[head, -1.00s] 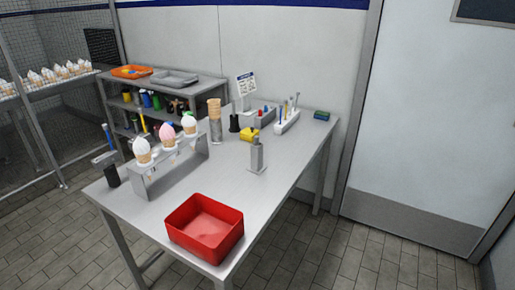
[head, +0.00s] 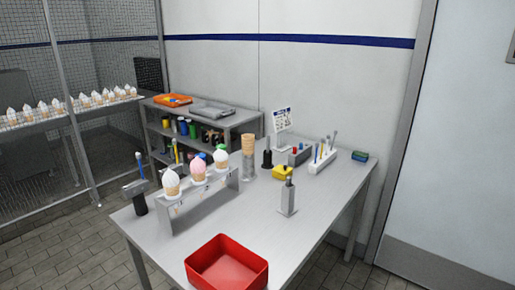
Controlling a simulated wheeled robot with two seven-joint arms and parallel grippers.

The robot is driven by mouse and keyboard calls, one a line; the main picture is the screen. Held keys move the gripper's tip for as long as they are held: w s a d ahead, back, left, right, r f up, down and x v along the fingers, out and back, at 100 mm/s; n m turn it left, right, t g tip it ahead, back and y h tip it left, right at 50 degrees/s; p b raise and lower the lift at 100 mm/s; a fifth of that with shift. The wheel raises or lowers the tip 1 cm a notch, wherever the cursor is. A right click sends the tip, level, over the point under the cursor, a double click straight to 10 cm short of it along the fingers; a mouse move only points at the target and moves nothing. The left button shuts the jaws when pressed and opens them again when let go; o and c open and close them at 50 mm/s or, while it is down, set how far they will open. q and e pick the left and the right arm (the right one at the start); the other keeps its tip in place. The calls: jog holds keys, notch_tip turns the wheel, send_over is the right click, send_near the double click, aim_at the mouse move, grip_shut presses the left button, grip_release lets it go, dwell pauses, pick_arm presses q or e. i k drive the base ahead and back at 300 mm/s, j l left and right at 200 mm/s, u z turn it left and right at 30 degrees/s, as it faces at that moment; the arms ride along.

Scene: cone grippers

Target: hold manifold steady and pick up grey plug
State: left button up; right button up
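An upright grey block (head: 288,200) with a narrower dark piece on top stands alone near the middle of the table (head: 310,222). A low grey block (head: 300,156) with small red and blue pieces on it sits farther back. I cannot tell for sure which of these is the manifold, nor pick out the grey plug at this size. Neither of my grippers shows in the head view, and nothing is seen touching either block.
A red bin (head: 227,264) sits at the table's front. A metal rack (head: 205,203) holds three cones at the left. A cone stack (head: 248,158), yellow object (head: 282,172) and white holder (head: 322,158) stand farther back. Bare tabletop lies around the upright block.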

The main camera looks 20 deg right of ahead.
aim_at(289, 182)
jog(key=i+l+u, duration=0.15)
jog(key=l+u, duration=0.3)
jog(key=l, duration=0.65)
jog(key=l+u, duration=0.5)
jog(key=l, duration=0.6)
